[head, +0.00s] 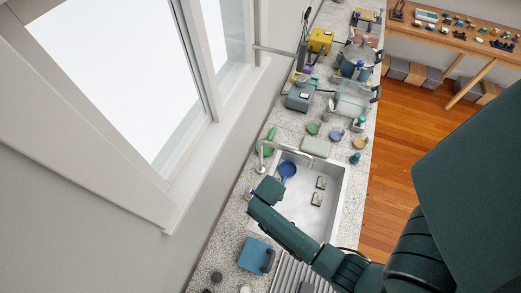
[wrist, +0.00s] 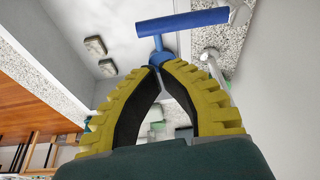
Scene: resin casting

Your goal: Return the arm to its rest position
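My gripper (wrist: 160,66) has yellow ribbed fingers with dark inner pads, and its tips come together around the stem of a blue tool (wrist: 185,21). In the wrist view the tool looks T-shaped, with a long bar across its far end. In the head view a blue round-headed piece (head: 288,170) shows over the upper part of the sink (head: 304,222), beside the end of my dark green arm. My fingers are hidden in the head view. My arm reaches over the sink from the lower right.
Two small blocks (head: 320,183) (head: 317,199) lie in the sink. A tap (head: 285,149) arches over its upper edge. A blue box (head: 255,256) stands on the counter below. Cups, a pot (head: 358,58) and devices crowd the counter above.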

